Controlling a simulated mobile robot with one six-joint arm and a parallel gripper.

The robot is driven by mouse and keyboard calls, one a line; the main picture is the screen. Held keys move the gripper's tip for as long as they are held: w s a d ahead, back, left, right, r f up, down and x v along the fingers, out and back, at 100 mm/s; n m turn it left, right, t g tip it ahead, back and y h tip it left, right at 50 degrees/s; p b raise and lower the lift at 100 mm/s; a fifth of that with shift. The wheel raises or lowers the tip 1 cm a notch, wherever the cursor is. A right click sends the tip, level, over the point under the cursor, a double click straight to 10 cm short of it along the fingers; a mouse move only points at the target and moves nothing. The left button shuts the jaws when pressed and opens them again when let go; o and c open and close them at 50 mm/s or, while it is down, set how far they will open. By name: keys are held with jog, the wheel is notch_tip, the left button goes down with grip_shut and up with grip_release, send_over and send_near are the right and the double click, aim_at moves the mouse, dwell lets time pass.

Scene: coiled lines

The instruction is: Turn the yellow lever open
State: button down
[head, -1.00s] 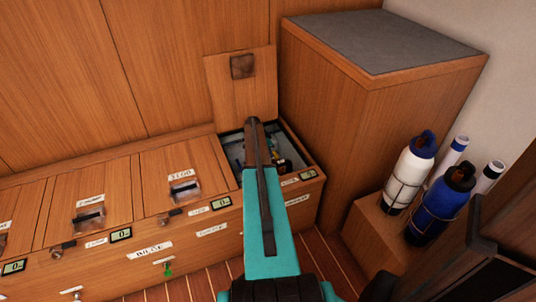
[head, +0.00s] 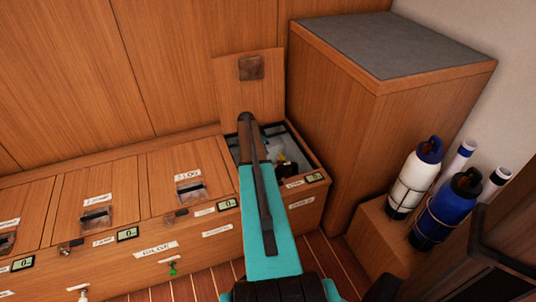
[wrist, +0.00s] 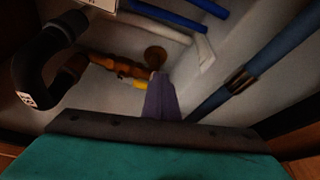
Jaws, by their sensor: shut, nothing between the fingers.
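In the wrist view, the yellow lever (wrist: 140,84) is a small yellow patch beside a brass-coloured valve and pipe (wrist: 118,66) inside the open compartment. Most of the lever is hidden or in shadow. My gripper (wrist: 158,78) is shut and empty, its purple-grey fingers reaching down close to the right of the lever. I cannot tell whether they touch it. In the head view, my teal arm reaches over the open compartment (head: 318,174) and hides part of its inside.
A black bent hose (wrist: 40,75) lies left of the valve, and blue pipes (wrist: 250,70) run at the right. The raised wooden lid (head: 248,95) stands behind the compartment. A tall wooden cabinet (head: 365,140) stands close on the right, with bottles (head: 415,178) beyond it.

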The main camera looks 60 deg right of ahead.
jog(key=v, duration=0.4)
jog(key=shift+w+r+p, duration=0.25)
jog(key=shift+r+p, duration=0.05)
jog(key=shift+p, duration=0.05)
